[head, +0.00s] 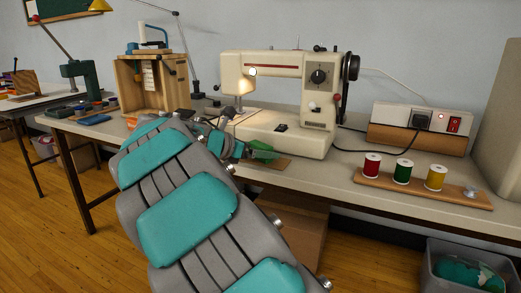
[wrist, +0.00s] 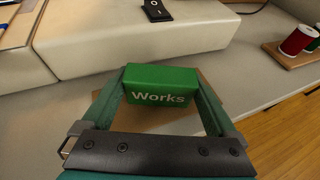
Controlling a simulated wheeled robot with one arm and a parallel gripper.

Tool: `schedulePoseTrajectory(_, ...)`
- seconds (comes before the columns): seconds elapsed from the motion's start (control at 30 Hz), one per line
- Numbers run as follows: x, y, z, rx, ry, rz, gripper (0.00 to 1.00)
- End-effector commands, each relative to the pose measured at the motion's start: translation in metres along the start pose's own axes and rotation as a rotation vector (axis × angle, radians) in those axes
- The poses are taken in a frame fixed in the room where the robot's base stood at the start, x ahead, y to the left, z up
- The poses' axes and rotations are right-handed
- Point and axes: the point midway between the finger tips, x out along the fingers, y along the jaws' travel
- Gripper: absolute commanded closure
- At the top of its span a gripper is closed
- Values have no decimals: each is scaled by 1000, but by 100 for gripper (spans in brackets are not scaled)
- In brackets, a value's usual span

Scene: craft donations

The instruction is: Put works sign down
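The works sign is a green block with white "Works" lettering (wrist: 160,88), seen in the wrist view between the two green fingers of my gripper (wrist: 160,82). The fingers press close along its left and right sides, so my gripper is shut on it. In the head view the sign (head: 263,150) shows green beside my gripper (head: 245,149), just in front of the sewing machine. A flat brown board (head: 276,163) lies on the table under or beside the sign. I cannot tell whether the sign touches the board.
The cream sewing machine (head: 290,135) stands close behind the sign. A wooden rack (head: 420,187) with red, green and yellow spools is to the right. A power box (head: 420,120) stands behind it. Bare tabletop (head: 325,170) lies between the sign and the rack.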

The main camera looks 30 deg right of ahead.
Motion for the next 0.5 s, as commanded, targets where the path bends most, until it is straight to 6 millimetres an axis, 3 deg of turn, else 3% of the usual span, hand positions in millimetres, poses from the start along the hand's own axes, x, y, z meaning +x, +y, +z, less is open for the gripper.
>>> schedulePoseTrajectory(0.37,-1,0,2,1,1,0,0)
schedulePoseTrajectory(0.5,-19,0,3,0,-1,1,0)
